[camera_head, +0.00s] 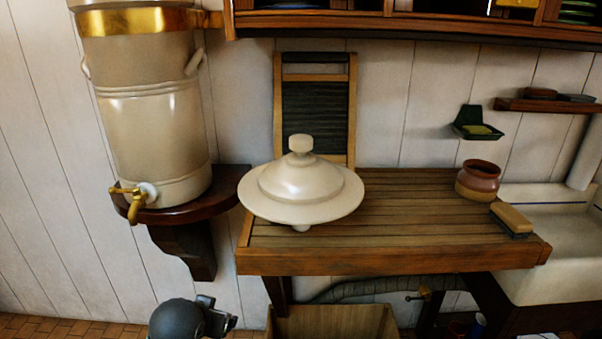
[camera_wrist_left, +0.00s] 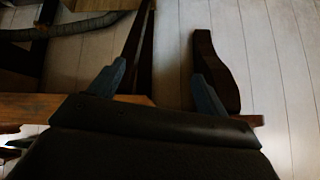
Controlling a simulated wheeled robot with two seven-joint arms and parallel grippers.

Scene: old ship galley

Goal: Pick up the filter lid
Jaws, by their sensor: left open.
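The filter lid (camera_head: 302,181) is a wide cream disc with a stepped dome and a round knob on top. It is at the left end of the slatted wooden draining board (camera_head: 410,205), knob up, with a small stub showing below its rim. My left arm shows at the bottom of the head view, below and left of the lid. In the left wrist view my left gripper (camera_wrist_left: 158,75) has its two blue-grey fingers wide apart with nothing between them. It is away from the lid, which does not show in that view. My right gripper is not in view.
A cream water filter (camera_head: 155,125) with a brass tap stands on a dark wall shelf (camera_head: 225,180) at left. A washboard (camera_head: 315,95) leans behind the lid. A brown pot (camera_head: 478,180) and a brush (camera_head: 512,218) are on the board's right. A wooden crate (camera_head: 330,322) stands below.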

